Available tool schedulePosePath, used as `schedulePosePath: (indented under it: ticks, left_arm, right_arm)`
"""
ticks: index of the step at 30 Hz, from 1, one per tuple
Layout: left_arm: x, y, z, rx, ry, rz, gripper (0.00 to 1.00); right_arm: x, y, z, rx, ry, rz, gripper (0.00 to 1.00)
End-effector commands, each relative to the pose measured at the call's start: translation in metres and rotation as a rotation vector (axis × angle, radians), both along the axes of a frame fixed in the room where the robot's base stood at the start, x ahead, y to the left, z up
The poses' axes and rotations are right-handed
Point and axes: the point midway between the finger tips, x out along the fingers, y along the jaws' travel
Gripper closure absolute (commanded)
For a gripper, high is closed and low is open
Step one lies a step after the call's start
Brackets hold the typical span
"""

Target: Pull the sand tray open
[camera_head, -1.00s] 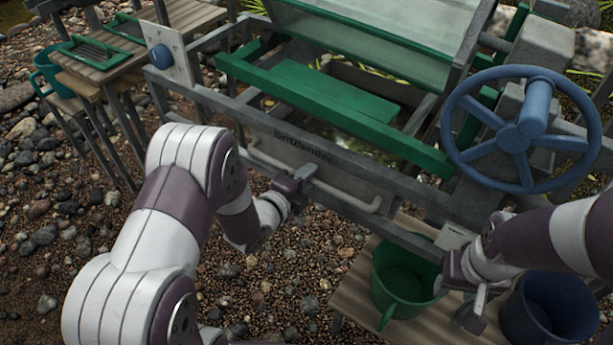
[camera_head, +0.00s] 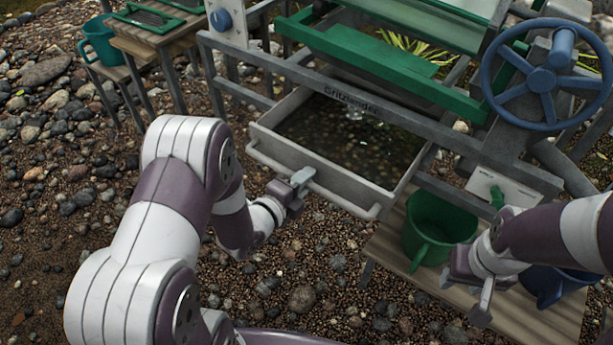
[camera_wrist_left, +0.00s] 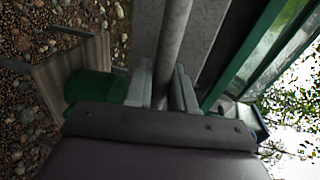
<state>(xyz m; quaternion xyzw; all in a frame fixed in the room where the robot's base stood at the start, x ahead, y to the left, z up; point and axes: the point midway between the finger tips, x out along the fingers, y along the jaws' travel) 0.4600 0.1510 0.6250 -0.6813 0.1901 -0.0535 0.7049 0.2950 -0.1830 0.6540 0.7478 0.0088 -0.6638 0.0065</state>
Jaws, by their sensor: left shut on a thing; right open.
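The grey sand tray (camera_head: 328,173) is pulled partway out of the highbanker frame, with dark wet sand and water (camera_head: 345,138) showing inside. A pale bar handle (camera_head: 345,201) runs along its front. My left gripper (camera_head: 301,180) is shut on this handle, left of its middle. In the left wrist view the handle bar (camera_wrist_left: 170,65) runs between the two fingers (camera_wrist_left: 162,88). My right gripper (camera_head: 484,294) is open and empty, in front of the green bucket.
A green bucket (camera_head: 432,222) and a blue bucket (camera_head: 550,283) stand on a low wooden bench (camera_head: 405,265). A blue handwheel (camera_head: 545,75) is at the upper right. A side table (camera_head: 150,38) stands at upper left. Gravel lies before the tray.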

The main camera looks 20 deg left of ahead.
Motion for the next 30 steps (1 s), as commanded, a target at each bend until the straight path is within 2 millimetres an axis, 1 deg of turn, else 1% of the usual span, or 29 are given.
schedulePosePath:
  ticks: [8,9,10,18,22,26,30]
  left_arm:
    - [0.000,0.000,0.000,0.000,-0.001,-0.001,1.00]
    - [0.000,0.000,0.000,0.000,-0.001,-0.001,0.67]
    - [0.000,0.000,0.000,0.000,-0.001,-0.001,0.60]
    - [0.000,0.000,0.000,0.001,-0.001,0.000,0.60]
    - [-0.008,0.004,0.003,0.001,0.001,0.002,0.60]
    - [-0.030,0.012,0.010,0.000,0.001,0.004,0.60]
    - [-0.064,0.026,0.018,-0.001,0.001,0.009,0.60]
  right_arm:
    - [0.000,0.000,0.000,0.000,0.000,0.000,0.53]
    - [0.000,0.000,0.000,0.000,0.000,0.000,0.53]
    - [0.000,0.000,0.000,0.000,0.000,0.000,0.53]
    - [0.000,0.000,0.000,0.000,0.000,0.000,0.53]
    - [0.000,0.000,0.004,0.000,0.000,0.000,0.53]
    - [0.000,0.000,0.013,0.000,0.000,0.000,0.53]
    - [0.000,0.000,0.023,0.000,0.000,0.000,0.53]
